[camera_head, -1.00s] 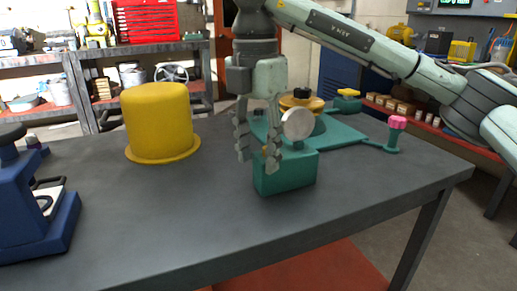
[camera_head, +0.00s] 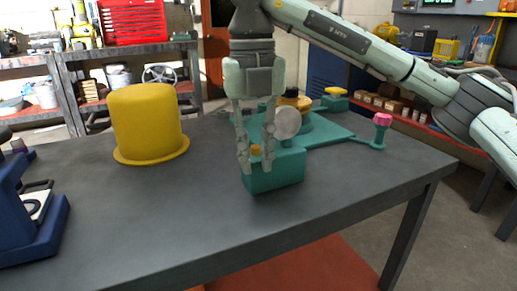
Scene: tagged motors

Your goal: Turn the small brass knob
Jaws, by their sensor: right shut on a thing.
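The small brass knob (camera_head: 256,150) is a little yellow piece on a green block (camera_head: 280,179) near the middle of the table, partly hidden by my fingers. My right gripper (camera_head: 256,166) comes down from above with one finger on each side of the knob and is shut on it. A pale round disc (camera_head: 287,123) stands upright just right of the fingers, above the block. My left gripper is not in view.
A yellow capped cylinder (camera_head: 148,124) stands on the dark table (camera_head: 150,215) to the left. A blue device (camera_head: 35,225) is at the left edge. Behind the block are a green plate (camera_head: 335,137), a larger brass knob (camera_head: 305,103) and a pink knob (camera_head: 383,119). The front of the table is clear.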

